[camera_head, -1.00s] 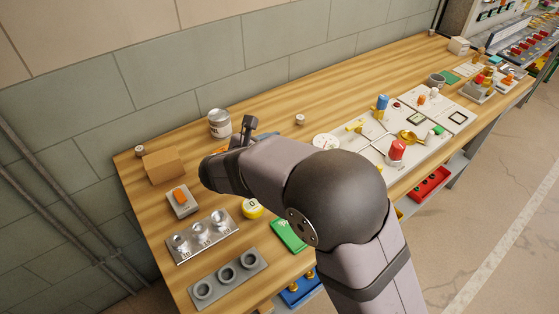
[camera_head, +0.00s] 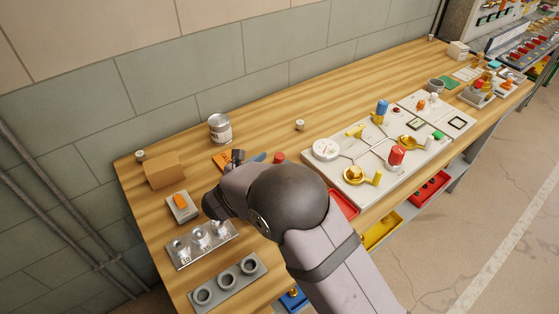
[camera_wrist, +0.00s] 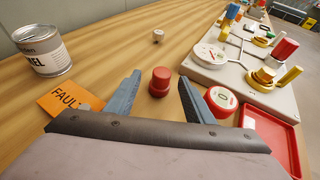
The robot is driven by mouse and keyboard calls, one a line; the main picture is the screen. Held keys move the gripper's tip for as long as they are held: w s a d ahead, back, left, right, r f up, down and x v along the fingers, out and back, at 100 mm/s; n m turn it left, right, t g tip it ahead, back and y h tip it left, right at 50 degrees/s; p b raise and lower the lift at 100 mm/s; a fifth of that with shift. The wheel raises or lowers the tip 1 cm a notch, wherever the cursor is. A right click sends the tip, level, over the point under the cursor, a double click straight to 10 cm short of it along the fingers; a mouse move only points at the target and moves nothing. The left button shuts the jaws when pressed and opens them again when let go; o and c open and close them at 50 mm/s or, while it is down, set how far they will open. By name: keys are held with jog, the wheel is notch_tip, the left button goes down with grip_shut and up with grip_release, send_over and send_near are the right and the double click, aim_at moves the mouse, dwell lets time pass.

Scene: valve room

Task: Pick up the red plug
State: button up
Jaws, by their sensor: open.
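The red plug (camera_wrist: 160,82) stands upright on the wooden bench in the wrist view, a short stepped cylinder. In the head view the red plug (camera_head: 279,157) shows just past my arm. My gripper (camera_wrist: 160,77) is open, its two blue-grey fingers to either side of the plug in the wrist view, with a gap on each side. Nothing is held. In the head view my gripper (camera_head: 249,157) is partly hidden by my own wrist.
A round red-and-white item (camera_wrist: 220,100) sits close to the right finger. An orange card (camera_wrist: 68,97) and a can (camera_wrist: 43,50) are at left. A valve panel (camera_head: 330,168) and a red tray (camera_head: 343,203) are at right. Bench beyond the plug is mostly clear.

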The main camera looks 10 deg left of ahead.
aim_at(279, 157)
jog(key=shift+w+d+p, duration=0.2)
jog(key=shift+w+p, duration=0.1)
jog(key=p+x, duration=0.1)
jog(key=x, duration=0.2)
jog(key=shift+w+d, duration=0.1)
jog(key=shift+w+d+f+p, duration=0.15)
jog(key=shift+w+f+p, duration=0.2)
jog(key=shift+w, duration=0.15)
jog(key=c, duration=1.1)
jog(key=shift+c, duration=0.2)
jog(key=shift+r, duration=0.1)
